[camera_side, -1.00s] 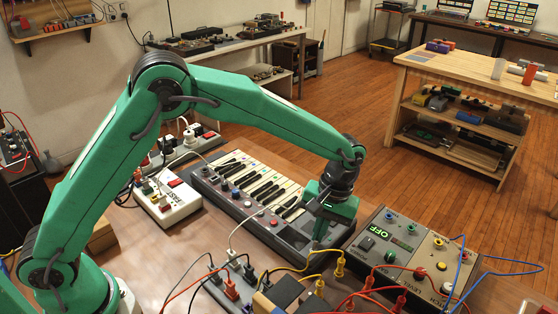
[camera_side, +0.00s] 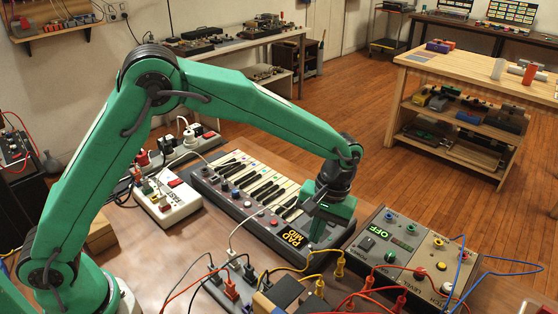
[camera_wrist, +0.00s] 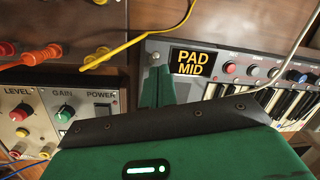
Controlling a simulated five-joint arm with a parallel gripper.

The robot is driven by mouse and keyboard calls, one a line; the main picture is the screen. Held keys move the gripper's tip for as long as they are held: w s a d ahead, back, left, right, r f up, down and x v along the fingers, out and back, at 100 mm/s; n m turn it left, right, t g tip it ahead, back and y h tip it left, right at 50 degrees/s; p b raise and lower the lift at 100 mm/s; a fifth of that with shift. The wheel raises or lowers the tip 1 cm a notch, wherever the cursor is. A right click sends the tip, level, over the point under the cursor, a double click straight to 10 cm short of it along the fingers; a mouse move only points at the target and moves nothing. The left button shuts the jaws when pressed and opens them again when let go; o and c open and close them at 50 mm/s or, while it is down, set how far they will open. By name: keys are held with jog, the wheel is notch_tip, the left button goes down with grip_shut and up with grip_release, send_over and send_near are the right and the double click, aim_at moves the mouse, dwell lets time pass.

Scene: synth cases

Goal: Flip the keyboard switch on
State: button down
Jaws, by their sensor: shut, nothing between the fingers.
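The keyboard (camera_side: 228,170) lies on the bench with its keys facing up. Its display (camera_side: 292,240) is lit and reads "PAD MID" in yellow; it also shows in the wrist view (camera_wrist: 192,63). My gripper (camera_side: 317,230) is shut and empty, over the keyboard's right end, beside the display. In the wrist view my gripper's finger tips (camera_wrist: 156,72) are by a small pale round part at the keyboard's corner. I cannot tell whether that part is the switch or whether the fingers touch it.
A grey box (camera_side: 405,258) with an "OFF" display and knobs stands right of the keyboard. In the wrist view a panel (camera_wrist: 62,100) reads "LEVEL", "GAIN" and "POWER". Red, yellow and blue cables loop across the front. A white box (camera_side: 168,203) stands left.

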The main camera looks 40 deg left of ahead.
jog(key=shift+r, duration=0.65)
jog(key=shift+s+r, duration=0.1)
jog(key=s+d+r, duration=0.1)
jog(key=s+r, duration=0.5)
jog(key=r, duration=0.1)
jog(key=shift+r, duration=0.3)
dwell(0.6)
jog(key=s+a+r+m+t+h, duration=0.1)
jog(key=s+a+r+t, duration=0.1)
jog(key=a+r, duration=0.3)
jog(key=s+a+r+m+t, duration=0.1)
jog(key=s+a+r, duration=0.15)
jog(key=a, duration=0.45)
jog(key=s+a+m+t, duration=0.2)
jog(key=s+a+t, duration=0.2)
jog(key=s+a, duration=0.5)
jog(key=shift+s+a+r+t, duration=0.3)
jog(key=shift+s+a+t, duration=0.1)
jog(key=shift+a, duration=0.2)
